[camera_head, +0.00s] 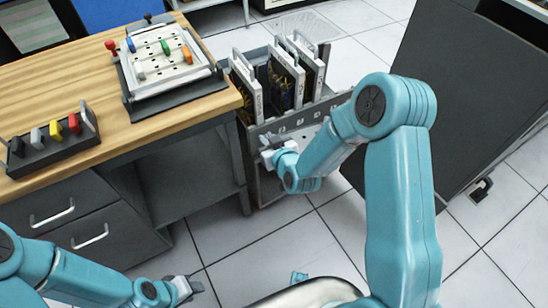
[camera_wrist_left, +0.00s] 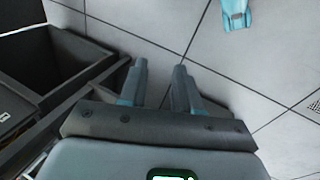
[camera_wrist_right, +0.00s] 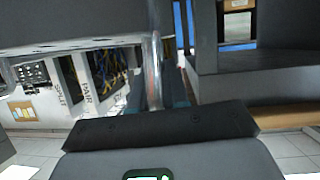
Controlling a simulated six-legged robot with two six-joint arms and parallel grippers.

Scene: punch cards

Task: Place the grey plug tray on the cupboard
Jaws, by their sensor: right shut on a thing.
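The grey plug tray (camera_head: 52,150) lies on the wooden desk at the left of the head view, holding several coloured plugs. My right gripper (camera_head: 268,150) is shut on a metal bar handle (camera_wrist_right: 154,75) by the front of the grey card rack (camera_head: 290,125); its fingertips are partly hidden. My left gripper (camera_head: 188,287) is low over the floor in front of the desk drawers. The left wrist view shows its fingers (camera_wrist_left: 160,85) apart with nothing between them. A large dark grey cabinet (camera_head: 450,90) stands at the right; I cannot tell whether it is the cupboard.
A plugboard (camera_head: 160,60) with coloured pegs sits on the desk (camera_head: 120,110) behind the tray. Several upright cards (camera_head: 280,75) stand in the rack. Drawers (camera_head: 75,215) are below the desk's left side. The tiled floor (camera_head: 240,240) in front is mostly clear.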

